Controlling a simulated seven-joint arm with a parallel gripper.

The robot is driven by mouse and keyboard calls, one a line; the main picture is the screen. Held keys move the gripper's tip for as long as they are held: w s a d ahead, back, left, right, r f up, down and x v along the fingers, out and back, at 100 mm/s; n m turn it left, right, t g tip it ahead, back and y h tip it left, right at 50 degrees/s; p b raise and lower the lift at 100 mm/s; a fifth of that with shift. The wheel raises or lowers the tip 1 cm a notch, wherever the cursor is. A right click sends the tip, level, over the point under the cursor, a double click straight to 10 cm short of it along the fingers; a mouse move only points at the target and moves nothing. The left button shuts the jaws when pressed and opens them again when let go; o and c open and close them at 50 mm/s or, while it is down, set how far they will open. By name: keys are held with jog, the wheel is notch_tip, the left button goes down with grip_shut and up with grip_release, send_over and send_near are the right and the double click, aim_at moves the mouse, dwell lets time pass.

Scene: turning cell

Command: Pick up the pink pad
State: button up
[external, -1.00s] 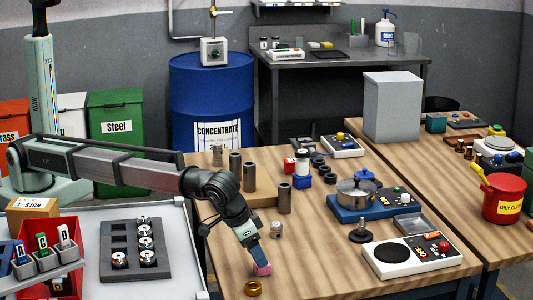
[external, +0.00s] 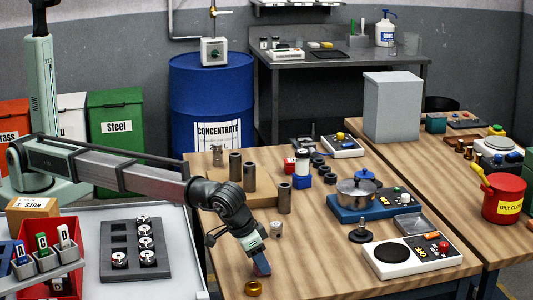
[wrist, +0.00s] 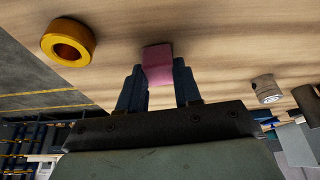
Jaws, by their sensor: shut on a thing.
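The pink pad (wrist: 157,64) is between the two dark blue fingers of my gripper (wrist: 158,88) in the wrist view. The gripper is shut on it. In the external view my gripper (external: 261,268) points down at the front of the wooden table, and only a little of the pink pad shows beside the fingertips. I cannot tell whether the pad touches the table.
A brass ring (external: 253,288) lies close to the gripper, and it also shows in the wrist view (wrist: 68,42). A small metal cylinder (external: 276,230) stands behind. A hotplate (external: 412,253) stands to the right, with clear table between.

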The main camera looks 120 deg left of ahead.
jog(key=shift+c, duration=1)
